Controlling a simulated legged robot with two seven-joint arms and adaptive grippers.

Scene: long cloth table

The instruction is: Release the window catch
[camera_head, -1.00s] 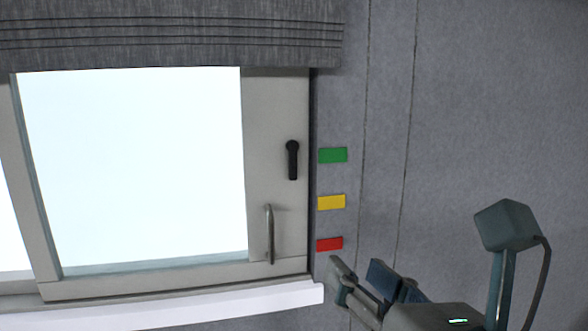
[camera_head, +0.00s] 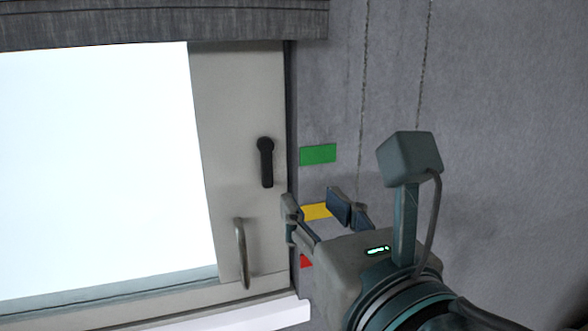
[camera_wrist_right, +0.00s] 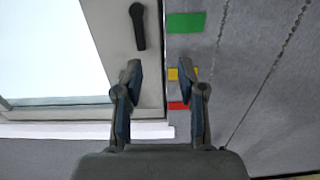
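The window catch (camera_head: 265,162) is a black lever on the pale window frame, hanging straight down from its round pivot. It also shows in the right wrist view (camera_wrist_right: 138,27), beyond and slightly left of the fingertips. My right gripper (camera_head: 314,202) is open and empty, below and to the right of the catch and apart from it. In the right wrist view its two fingers (camera_wrist_right: 165,75) stand apart with the yellow and red wall markers seen between them. My left gripper is not in view.
A metal pull handle (camera_head: 242,254) is on the frame below the catch. Green (camera_head: 318,154), yellow (camera_head: 318,211) and red (camera_head: 306,261) markers are on the grey wall. A grey blind (camera_head: 150,20) hangs above; a white sill (camera_head: 250,317) is below.

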